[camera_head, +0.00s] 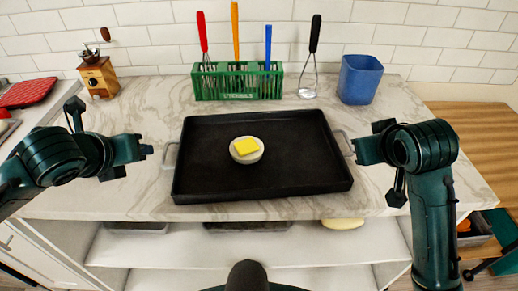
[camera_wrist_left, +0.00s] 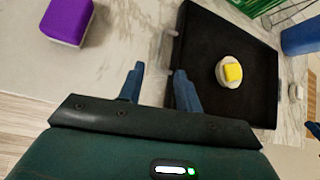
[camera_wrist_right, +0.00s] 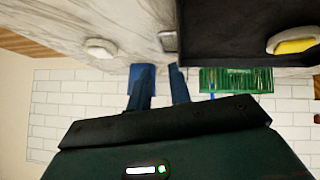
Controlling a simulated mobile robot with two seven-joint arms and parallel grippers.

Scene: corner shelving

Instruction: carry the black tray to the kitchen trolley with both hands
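The black tray (camera_head: 310,165) lies flat on the marble counter, with a metal handle at each short side. A small white dish (camera_head: 258,158) with a yellow block (camera_head: 246,146) sits on it. My left gripper (camera_head: 146,151) is just left of the left handle (camera_head: 169,155). In the left wrist view its fingers (camera_wrist_left: 158,88) are apart, close to the tray's side. My right gripper (camera_head: 358,149) is at the right handle (camera_head: 344,143); its fingers (camera_wrist_right: 160,82) are apart and look empty in the right wrist view. I cannot tell whether they touch the handle. No trolley is clearly identifiable.
A green rack (camera_head: 238,84) of utensils and a blue bin (camera_head: 359,80) stand behind the tray. A wooden grinder (camera_head: 98,78) is at the back left. A purple block (camera_wrist_left: 68,18) shows in the left wrist view. A wooden surface (camera_head: 470,125) lies right of the counter.

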